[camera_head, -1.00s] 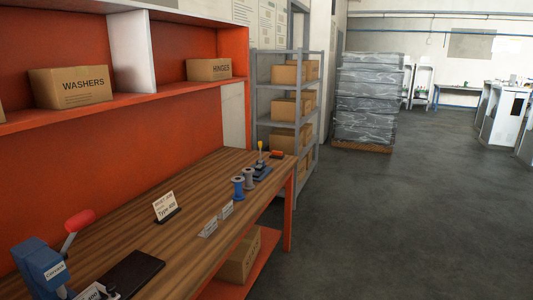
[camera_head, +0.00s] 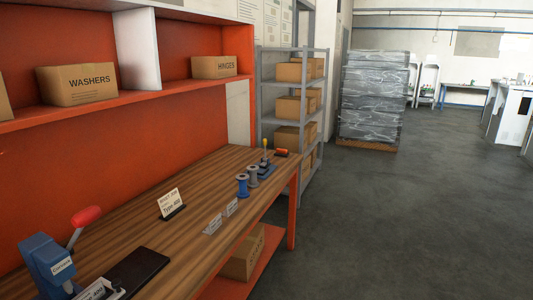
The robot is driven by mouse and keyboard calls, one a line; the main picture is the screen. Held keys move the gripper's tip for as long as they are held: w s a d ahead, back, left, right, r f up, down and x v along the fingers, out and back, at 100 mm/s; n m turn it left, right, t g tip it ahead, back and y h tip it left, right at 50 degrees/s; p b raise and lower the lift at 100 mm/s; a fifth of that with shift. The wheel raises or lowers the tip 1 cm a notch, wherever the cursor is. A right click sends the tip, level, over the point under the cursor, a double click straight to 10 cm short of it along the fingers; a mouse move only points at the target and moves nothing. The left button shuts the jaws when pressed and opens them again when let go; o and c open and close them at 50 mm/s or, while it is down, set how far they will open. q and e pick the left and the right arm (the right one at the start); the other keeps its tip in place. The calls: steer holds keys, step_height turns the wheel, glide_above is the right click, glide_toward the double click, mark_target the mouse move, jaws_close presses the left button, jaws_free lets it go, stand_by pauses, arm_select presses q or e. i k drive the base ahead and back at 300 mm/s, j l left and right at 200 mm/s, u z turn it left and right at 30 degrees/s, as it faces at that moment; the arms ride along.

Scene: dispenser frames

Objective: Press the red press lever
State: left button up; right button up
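The red press lever (camera_head: 86,216) is a red grip on a grey rod at the lower left. It rises at a tilt from a blue press (camera_head: 47,262) with a white label. The press stands on the wooden workbench (camera_head: 150,236) at its near left end, and its bottom is cut off by the picture edge. Neither of my grippers shows in the head view.
A dark pad (camera_head: 138,270) lies beside the press. A sign (camera_head: 170,203), two small label stands, spools (camera_head: 243,186) and a small yellow-handled device (camera_head: 265,158) stand farther along. Boxes (camera_head: 77,84) sit on the orange shelf above. The floor (camera_head: 400,220) at right is clear.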

mark_target(91, 214)
steer(key=u, duration=1.35)
